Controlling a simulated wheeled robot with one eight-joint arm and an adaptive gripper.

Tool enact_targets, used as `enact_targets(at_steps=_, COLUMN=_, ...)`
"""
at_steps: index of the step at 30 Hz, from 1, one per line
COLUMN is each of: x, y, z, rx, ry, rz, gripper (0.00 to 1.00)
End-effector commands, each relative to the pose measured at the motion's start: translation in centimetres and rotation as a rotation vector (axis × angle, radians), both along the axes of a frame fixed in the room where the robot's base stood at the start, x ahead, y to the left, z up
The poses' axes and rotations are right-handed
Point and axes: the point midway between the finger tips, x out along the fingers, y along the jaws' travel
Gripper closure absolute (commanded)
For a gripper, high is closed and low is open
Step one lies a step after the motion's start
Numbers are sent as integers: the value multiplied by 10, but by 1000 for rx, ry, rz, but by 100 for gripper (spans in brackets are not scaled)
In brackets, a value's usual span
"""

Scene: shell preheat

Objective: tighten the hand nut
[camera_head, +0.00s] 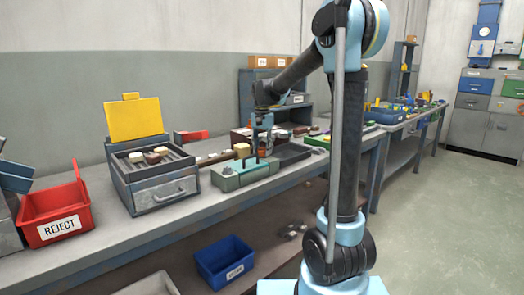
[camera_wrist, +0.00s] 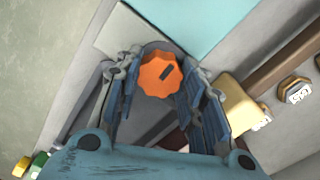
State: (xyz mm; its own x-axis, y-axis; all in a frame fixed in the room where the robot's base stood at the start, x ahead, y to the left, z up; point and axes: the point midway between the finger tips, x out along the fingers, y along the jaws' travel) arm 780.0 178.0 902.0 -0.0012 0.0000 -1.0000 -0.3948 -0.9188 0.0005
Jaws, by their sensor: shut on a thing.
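The hand nut (camera_wrist: 160,75) is an orange lobed knob with a dark slot-like mark on its face, seen in the wrist view. My gripper (camera_wrist: 162,82) has its two blue-grey fingers on either side of it and is shut on it. In the head view my gripper (camera_head: 262,148) points down at the grey-green fixture (camera_head: 228,183) on the bench. There the nut is hidden or too small to make out. A flat teal surface (camera_wrist: 190,20) lies beside the nut in the wrist view.
A grey drawer unit (camera_head: 160,195) with a raised yellow lid (camera_head: 134,119) stands left of the fixture. A red REJECT bin (camera_head: 60,215) is farther left. A dark tray (camera_head: 290,153) lies close right of my gripper. The bench front (camera_head: 215,207) is clear.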

Motion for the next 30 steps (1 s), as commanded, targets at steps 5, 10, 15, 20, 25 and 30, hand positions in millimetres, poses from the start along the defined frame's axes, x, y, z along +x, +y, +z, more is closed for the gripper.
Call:
enact_targets(at_steps=5, x=1, y=0, z=0, rx=-1, ry=-2, rz=-48, gripper=88)
enact_targets(at_steps=10, x=1, y=0, z=0, rx=-1, ry=-2, rz=-68, gripper=87)
enact_targets(at_steps=15, x=1, y=0, z=0, rx=-1, ry=-2, rz=-70, gripper=87)
enact_targets(at_steps=20, x=1, y=0, z=0, rx=-1, ry=-2, rz=-70, gripper=87)
enact_targets(at_steps=25, x=1, y=0, z=0, rx=0, ry=-1, rz=-69, gripper=43)
enact_targets(at_steps=30, x=0, y=0, z=0, rx=0, ry=-1, rz=-69, gripper=43)
